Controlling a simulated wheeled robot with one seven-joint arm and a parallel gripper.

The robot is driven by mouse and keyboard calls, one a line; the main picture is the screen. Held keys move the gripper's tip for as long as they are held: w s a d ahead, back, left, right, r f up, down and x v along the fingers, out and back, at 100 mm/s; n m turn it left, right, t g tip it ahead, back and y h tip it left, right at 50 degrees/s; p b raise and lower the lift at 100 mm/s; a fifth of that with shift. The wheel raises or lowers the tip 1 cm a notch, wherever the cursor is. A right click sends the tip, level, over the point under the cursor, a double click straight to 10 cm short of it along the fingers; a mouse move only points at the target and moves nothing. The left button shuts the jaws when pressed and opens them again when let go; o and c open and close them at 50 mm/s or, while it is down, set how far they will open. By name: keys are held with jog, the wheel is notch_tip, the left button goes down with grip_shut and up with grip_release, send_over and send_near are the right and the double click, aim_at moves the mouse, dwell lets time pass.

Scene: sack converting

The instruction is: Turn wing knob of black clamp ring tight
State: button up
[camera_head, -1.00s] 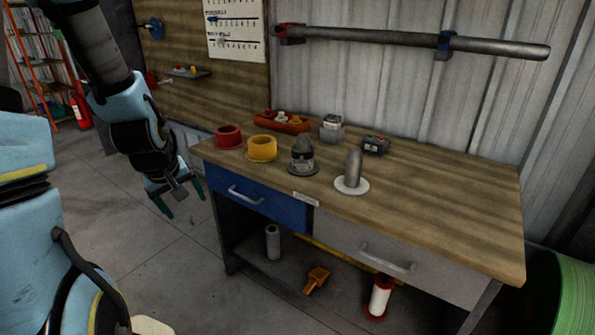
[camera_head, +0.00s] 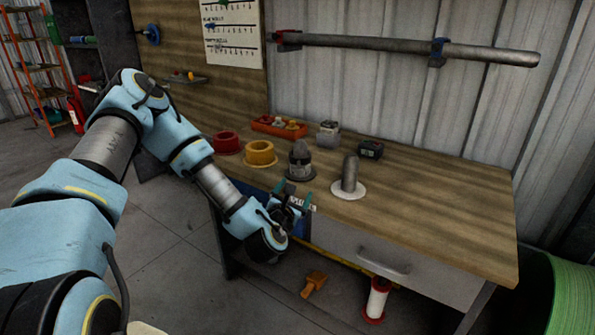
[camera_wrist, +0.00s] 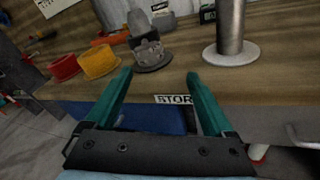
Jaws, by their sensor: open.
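A dark ring-like piece (camera_head: 301,162) with a wide flat base and a grey cone-topped body stands upright near the table's front edge. It looks like the black clamp ring, but I cannot make out its wing knob. In the wrist view the same dark piece (camera_wrist: 150,55) shows a grey, bracket-like front with small marks, just beyond the fingers. My gripper (camera_head: 292,195) is open and empty in front of the table edge, below and in front of this piece. Its two teal fingers (camera_wrist: 158,75) are spread and point toward the table, apart from the piece.
A grey post on a white disc (camera_head: 350,180) stands close at right. Yellow (camera_head: 260,153) and red (camera_head: 227,142) rings stand at left. An orange tray (camera_head: 278,127) and small boxes are behind. The table's right half (camera_head: 440,195) is clear.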

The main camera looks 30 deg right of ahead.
aim_at(298, 168)
jog(key=w+d+n+t+p, duration=0.1)
jog(key=w+n, duration=0.1)
jog(key=w, duration=0.1)
jog(key=w+d+n+t+y+p, duration=0.1)
jog(key=w+d+n, duration=0.1)
jog(key=w+d+n+p, duration=0.1)
jog(key=w+d+n, duration=0.1)
jog(key=w, duration=0.1)
jog(key=shift+w+d+r+t+y+p, duration=0.1)
jog(key=shift+w+r+t+y+p, duration=0.2)
jog(key=shift+t+p, duration=0.1)
jog(key=shift+c, duration=0.2)
jog(key=c, duration=1.3)
